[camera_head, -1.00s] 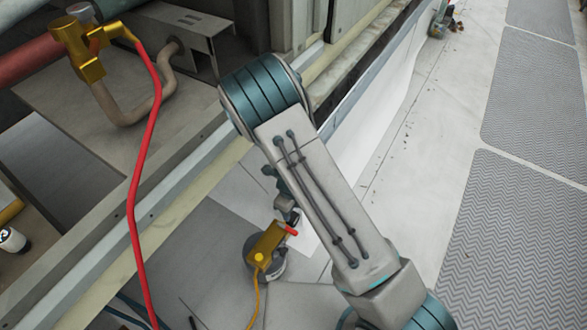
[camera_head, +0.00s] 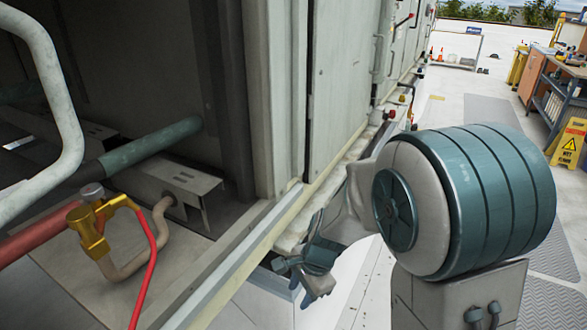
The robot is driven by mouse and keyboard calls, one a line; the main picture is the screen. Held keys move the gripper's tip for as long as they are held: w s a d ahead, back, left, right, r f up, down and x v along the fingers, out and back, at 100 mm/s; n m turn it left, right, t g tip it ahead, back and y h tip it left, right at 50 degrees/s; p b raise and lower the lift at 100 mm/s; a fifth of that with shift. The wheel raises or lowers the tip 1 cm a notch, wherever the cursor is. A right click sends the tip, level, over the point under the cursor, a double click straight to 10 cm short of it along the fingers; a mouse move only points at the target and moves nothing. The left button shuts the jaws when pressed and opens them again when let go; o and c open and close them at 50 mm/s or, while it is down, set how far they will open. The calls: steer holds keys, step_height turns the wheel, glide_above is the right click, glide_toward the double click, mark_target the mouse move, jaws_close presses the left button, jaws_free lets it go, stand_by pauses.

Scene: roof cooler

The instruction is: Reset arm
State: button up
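My arm fills the right of the head view, with a large grey and teal joint in front. The arm is folded up, and its far end reaches down behind the joint. My gripper (camera_head: 304,290) is small and partly shaded beside the cooler's lower edge. I see no object held in it, but its fingers are too small to tell open from shut. The open cooler cabinet (camera_head: 345,75) stands at the left and centre.
Inside the cooler, a brass valve (camera_head: 90,228) carries a red hose (camera_head: 146,262) on a red-brown pipe (camera_head: 38,242). A green pipe (camera_head: 150,146) lies behind. A yellow warning sign (camera_head: 570,143) and a workbench (camera_head: 550,88) stand at the right.

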steer(key=s+d+r+n+h+p, duration=0.1)
steer(key=s+d+r+n+p, duration=0.1)
steer(key=s+d+r+n, duration=0.2)
steer(key=s+d+r+n+t+h+p, duration=0.1)
steer(key=s+d+r+n+p, duration=0.1)
steer(key=r, duration=0.8)
steer(key=s+d+r+n+t+h+p, duration=0.1)
steer(key=s+d+r+n+p, duration=0.2)
steer(key=s+d+r+n, duration=0.2)
step_height(320, 180, up, 2)
steer(key=shift+s+d+n, duration=0.3)
steer(key=shift+s+d, duration=0.2)
steer(key=shift+d, duration=0.65)
steer(key=shift+d, duration=0.1)
